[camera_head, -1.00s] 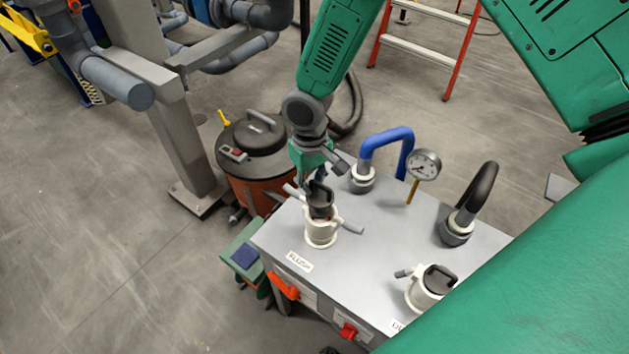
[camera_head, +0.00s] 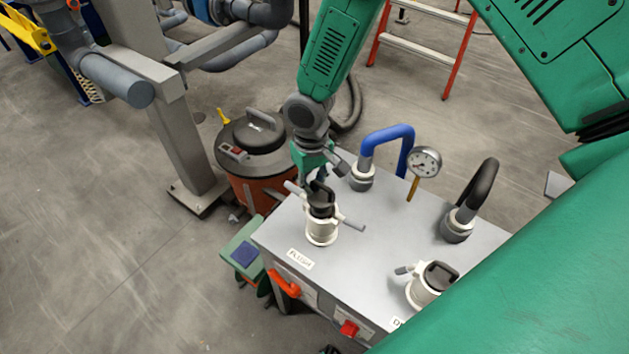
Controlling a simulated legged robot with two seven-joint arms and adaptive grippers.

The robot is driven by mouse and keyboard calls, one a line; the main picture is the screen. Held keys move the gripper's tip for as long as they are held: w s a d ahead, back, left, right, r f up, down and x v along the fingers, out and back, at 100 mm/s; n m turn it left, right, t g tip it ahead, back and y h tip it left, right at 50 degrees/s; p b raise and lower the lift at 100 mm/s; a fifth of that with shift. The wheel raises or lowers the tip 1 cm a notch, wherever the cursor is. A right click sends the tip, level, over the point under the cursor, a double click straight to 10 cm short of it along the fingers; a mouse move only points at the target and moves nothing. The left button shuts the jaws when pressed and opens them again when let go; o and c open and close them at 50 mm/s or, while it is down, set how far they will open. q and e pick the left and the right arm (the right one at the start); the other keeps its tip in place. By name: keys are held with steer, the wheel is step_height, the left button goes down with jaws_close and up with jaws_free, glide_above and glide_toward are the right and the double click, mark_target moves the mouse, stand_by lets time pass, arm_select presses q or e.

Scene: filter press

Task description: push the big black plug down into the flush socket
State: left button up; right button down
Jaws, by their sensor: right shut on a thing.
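The flush socket (camera_head: 321,233) is a white collar with grey levers out to both sides, on top of the grey box behind the flush label (camera_head: 300,259). The big black plug (camera_head: 321,199) stands upright at the socket's mouth, its lower part inside the collar and its top above the rim. My right gripper (camera_head: 318,183) comes down from above and is shut on the plug's top; its fingers are small and partly hidden. My left gripper is not in view.
A second white socket with a black plug (camera_head: 439,276) sits at the box's right. A blue hose (camera_head: 387,136), a gauge (camera_head: 425,162) and a black hose (camera_head: 481,186) rise behind. An orange vacuum drum (camera_head: 262,185) stands left of the box.

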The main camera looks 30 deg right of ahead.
steer(key=shift+f, duration=0.25)
steer(key=shift+d+f+b, duration=0.4)
steer(key=shift+d+f, duration=0.05)
steer(key=shift+f, duration=0.2)
steer(key=shift+a+f, duration=0.25)
steer(key=shift+a, duration=0.05)
steer(key=shift+d, duration=0.15)
steer(key=c, duration=1.5)
jaws_free()
